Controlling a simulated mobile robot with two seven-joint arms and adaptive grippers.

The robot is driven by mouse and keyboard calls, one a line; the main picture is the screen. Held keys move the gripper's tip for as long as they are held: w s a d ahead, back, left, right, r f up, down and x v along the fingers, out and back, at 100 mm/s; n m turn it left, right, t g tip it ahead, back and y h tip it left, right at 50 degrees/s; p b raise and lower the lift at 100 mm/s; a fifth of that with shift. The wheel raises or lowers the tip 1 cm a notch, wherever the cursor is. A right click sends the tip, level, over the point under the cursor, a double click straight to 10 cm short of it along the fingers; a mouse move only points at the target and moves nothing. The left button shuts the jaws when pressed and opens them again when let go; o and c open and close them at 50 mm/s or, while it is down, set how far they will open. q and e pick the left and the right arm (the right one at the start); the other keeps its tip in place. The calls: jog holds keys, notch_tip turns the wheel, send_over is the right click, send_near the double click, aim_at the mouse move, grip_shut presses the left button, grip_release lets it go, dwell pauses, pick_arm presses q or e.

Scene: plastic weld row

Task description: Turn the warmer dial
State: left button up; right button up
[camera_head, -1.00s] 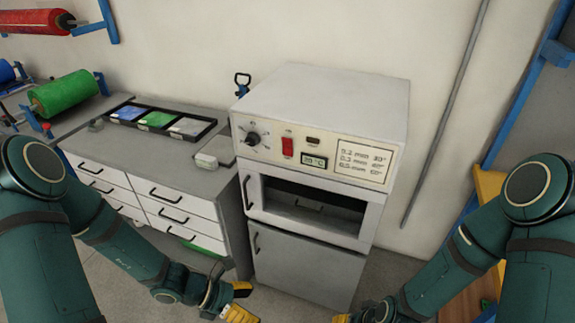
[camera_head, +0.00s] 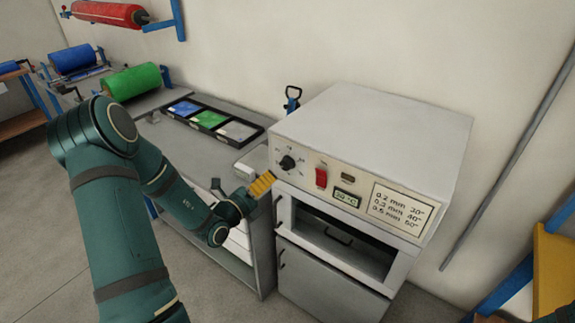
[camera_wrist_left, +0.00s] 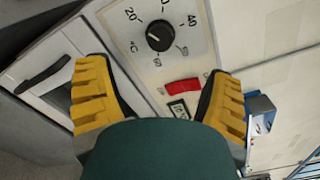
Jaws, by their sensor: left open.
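The warmer (camera_head: 370,130) is a white cabinet with a cream front panel. Its black dial (camera_head: 287,163) sits at the panel's left end, inside a printed scale. In the left wrist view the dial (camera_wrist_left: 160,36) lies ahead, between and beyond the two yellow fingers, with numbers such as 20, 0 and 40 around it. My left gripper (camera_head: 262,184) is open and empty, in front of the panel just lower left of the dial; it also shows in the wrist view (camera_wrist_left: 160,95). It looks apart from the dial. My right gripper is out of view.
A red switch (camera_head: 321,177) and a display reading about 30 °C (camera_head: 347,199) are right of the dial. A drawer bench with a black tray (camera_head: 212,122) of coloured sheets stands left. A blue frame is at right.

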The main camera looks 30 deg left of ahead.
aim_at(284, 167)
pick_arm(q)
jog(key=w, duration=0.6)
jog(key=w+d, duration=0.1)
jog(key=w, duration=0.3)
jog(key=c, duration=1.2)
